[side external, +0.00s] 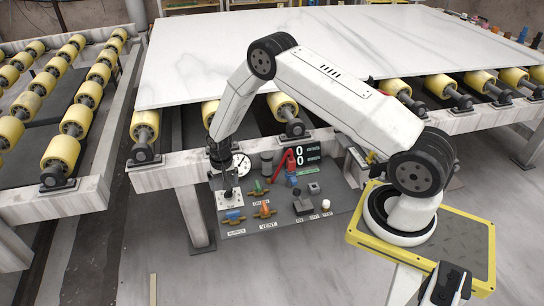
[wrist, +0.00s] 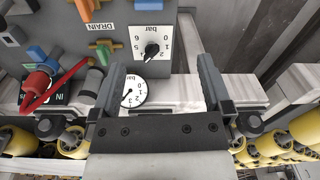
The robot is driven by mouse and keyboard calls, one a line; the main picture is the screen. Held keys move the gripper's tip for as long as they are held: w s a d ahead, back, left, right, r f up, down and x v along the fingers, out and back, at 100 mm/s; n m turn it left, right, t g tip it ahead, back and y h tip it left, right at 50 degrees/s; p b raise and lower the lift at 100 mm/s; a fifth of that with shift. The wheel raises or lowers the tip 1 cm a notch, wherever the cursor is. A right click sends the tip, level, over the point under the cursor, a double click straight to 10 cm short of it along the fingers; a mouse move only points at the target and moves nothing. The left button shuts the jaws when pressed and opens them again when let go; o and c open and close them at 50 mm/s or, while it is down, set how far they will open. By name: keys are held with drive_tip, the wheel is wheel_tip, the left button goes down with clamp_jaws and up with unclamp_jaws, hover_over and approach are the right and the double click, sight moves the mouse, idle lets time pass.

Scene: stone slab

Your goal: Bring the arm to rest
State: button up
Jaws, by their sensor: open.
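My gripper (side external: 224,186) hangs from my arm over the left end of a grey control panel (side external: 340,208), pointing down. In the wrist view my gripper (wrist: 162,64) has its two dark fingers wide apart, with nothing held between them. A black knob (wrist: 152,50) on a white bar-scale plate (wrist: 140,35) shows beyond and between the fingertips. A round white gauge (wrist: 131,92) lies between the fingers in that view, partly covered by the left one. I cannot tell the exact gap between fingertips and panel.
The panel carries a red lever (side external: 284,160), a green DRAIN valve (side external: 257,188), a blue SUPPLY valve (side external: 233,215) and an orange VENT valve (side external: 264,211). A large white slab (side external: 330,50) lies on yellow rollers behind. Open floor (side external: 150,245) is at front left.

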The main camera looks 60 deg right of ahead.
wheel_tip(320, 180, up, 10)
drive_tip(key=s+a+n, duration=0.2)
drive_tip(key=s+a, duration=0.1)
drive_tip(key=s+a+r+n+t, duration=0.1)
drive_tip(key=s+a+r+n, duration=0.1)
drive_tip(key=s+r, duration=0.5)
drive_tip(key=s+a+r+n+t, duration=0.1)
drive_tip(key=s+a+r+n, duration=0.2)
drive_tip(key=s+r, duration=0.4)
drive_tip(key=s, duration=0.5)
